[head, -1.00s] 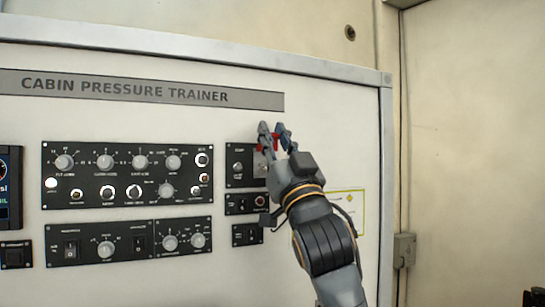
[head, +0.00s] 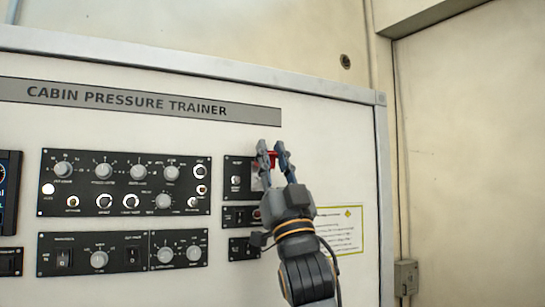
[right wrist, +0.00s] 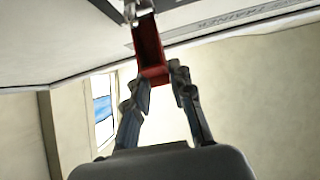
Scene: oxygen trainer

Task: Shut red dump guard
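The red dump guard (head: 272,158) is on the small black panel (head: 236,168) at the upper right of the trainer board. In the right wrist view the guard (right wrist: 150,48) is a red channel-shaped cover sticking out from the panel, raised on its hinge. My right gripper (head: 272,149) is in front of it, fingers pointing up and partly hiding the guard and panel. In the right wrist view its fingertips (right wrist: 158,82) are apart, on either side of the guard's outer end, with nothing clearly gripped. Contact cannot be told. My left gripper is out of view.
Black panels with knobs and switches (head: 126,182) fill the board to the left. Small switch panels (head: 242,217) sit just below the guard's panel. A yellow-edged label (head: 340,230) is to the right of my arm. The board's metal frame (head: 383,180) borders it.

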